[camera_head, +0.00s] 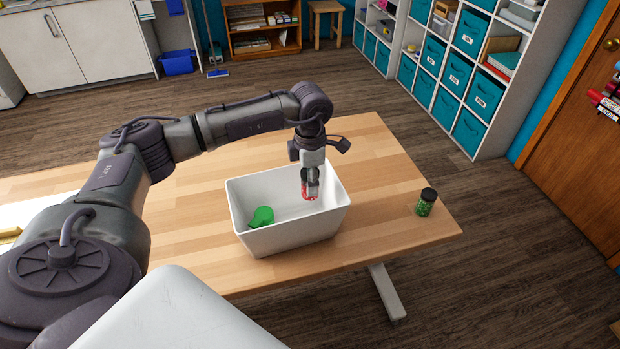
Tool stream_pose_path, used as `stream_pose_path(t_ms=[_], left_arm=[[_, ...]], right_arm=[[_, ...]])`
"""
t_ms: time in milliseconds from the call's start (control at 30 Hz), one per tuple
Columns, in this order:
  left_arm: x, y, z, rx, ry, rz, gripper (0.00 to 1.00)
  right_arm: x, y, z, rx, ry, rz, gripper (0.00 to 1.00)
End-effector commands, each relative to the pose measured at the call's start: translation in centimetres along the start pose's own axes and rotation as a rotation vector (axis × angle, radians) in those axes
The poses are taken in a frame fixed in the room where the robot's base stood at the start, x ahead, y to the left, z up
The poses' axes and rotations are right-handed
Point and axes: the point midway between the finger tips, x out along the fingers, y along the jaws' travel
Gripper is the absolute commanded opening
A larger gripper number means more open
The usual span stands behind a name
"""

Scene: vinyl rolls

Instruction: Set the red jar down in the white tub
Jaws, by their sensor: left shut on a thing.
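The white tub (290,234) stands on the wooden table. My left gripper (310,188) points down inside the tub's outline, over its right part. It is shut on the red jar (309,195), and its fingers hide much of the jar. I cannot tell whether the jar touches the tub's floor. A green object (261,217) lies in the left part of the tub, apart from the jar. My right gripper is not in view.
A jar with a black lid and green contents (425,203) stands on the table (385,235) to the right of the tub, near the table's right edge. The table between them is clear. Shelves with teal bins (455,73) stand beyond the table.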

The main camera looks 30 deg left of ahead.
Motion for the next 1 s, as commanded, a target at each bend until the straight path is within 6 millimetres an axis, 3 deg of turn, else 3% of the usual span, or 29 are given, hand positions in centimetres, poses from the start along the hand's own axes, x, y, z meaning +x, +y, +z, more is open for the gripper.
stream_pose_path(t_ms=[467, 1000], left_arm=[[0.2, 0.0, 0.0, 0.000, 0.000, 0.000, 0.00], [2.6, 0.0, 0.0, 0.000, 0.000, 0.000, 0.00]], right_arm=[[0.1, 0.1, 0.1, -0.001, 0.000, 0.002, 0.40], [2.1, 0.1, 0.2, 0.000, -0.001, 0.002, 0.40]])
